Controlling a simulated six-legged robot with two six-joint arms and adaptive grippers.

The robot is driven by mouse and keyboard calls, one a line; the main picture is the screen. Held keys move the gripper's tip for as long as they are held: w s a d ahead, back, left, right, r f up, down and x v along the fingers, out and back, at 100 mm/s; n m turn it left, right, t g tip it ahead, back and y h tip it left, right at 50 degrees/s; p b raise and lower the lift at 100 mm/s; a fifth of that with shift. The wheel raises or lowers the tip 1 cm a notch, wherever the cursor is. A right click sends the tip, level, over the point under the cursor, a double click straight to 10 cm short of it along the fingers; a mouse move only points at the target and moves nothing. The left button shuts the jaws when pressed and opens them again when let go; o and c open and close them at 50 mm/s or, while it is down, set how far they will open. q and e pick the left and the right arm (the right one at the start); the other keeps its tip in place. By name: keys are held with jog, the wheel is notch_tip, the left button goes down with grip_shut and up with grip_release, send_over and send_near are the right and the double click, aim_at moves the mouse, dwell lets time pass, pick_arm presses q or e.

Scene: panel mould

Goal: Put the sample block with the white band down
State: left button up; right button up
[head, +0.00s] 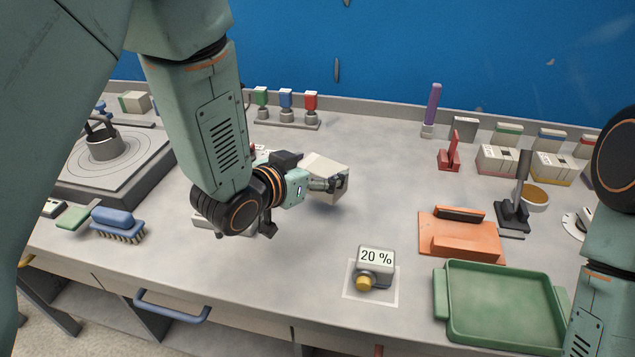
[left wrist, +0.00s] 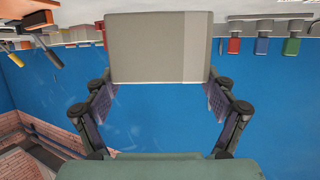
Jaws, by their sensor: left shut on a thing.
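The sample block (head: 322,172) is a pale grey-beige box near the middle of the bench in the head view. In the left wrist view the block (left wrist: 150,48) spans the space between the fingers and shows a paler band towards its right end. My left gripper (head: 337,184) is shut on it, with the dark finger pads (left wrist: 160,84) at either side in the left wrist view. A soft shadow lies under the block; I cannot tell whether it touches the bench. My right gripper is out of view.
Several banded blocks (head: 497,158) stand at the back right. An orange fixture (head: 460,240) and a green tray (head: 500,305) are at the front right. A "20 %" display (head: 376,257) stands at the front. The bench right of the held block (head: 390,185) is clear.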

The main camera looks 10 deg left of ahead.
aim_at(317, 170)
pick_arm(q)
notch_tip(317, 170, up, 4)
jog(key=shift+r+p, duration=0.1)
jog(key=shift+p, duration=0.2)
jog(key=shift+w+a+r, duration=0.1)
jog(key=shift+w+r, duration=0.05)
jog(key=shift+r, duration=0.3)
jog(key=shift+n+y, duration=0.6)
jog(key=a+r, duration=0.1)
jog(key=w+a+r+p, duration=0.1)
jog(key=a, duration=0.1)
jog(key=shift+a+r, duration=0.15)
jog(key=shift+r, duration=0.2)
jog(key=s+a+n+t+y+p, duration=0.15)
jog(key=a+n+y, duration=0.25)
jog(key=a, duration=1)
jog(key=shift+m+g, duration=0.25)
jog(key=shift+m, duration=0.15)
jog(key=f, duration=0.3)
jog(key=s+f+b, duration=0.1)
jog(key=f, duration=0.2)
jog(key=f+b, duration=0.1)
jog(key=f, duration=0.2)
jog(key=shift+s+d+f, duration=0.1)
jog(key=shift+s+f, duration=0.05)
jog(key=shift+f, duration=0.25)
jog(key=shift+w, duration=0.2)
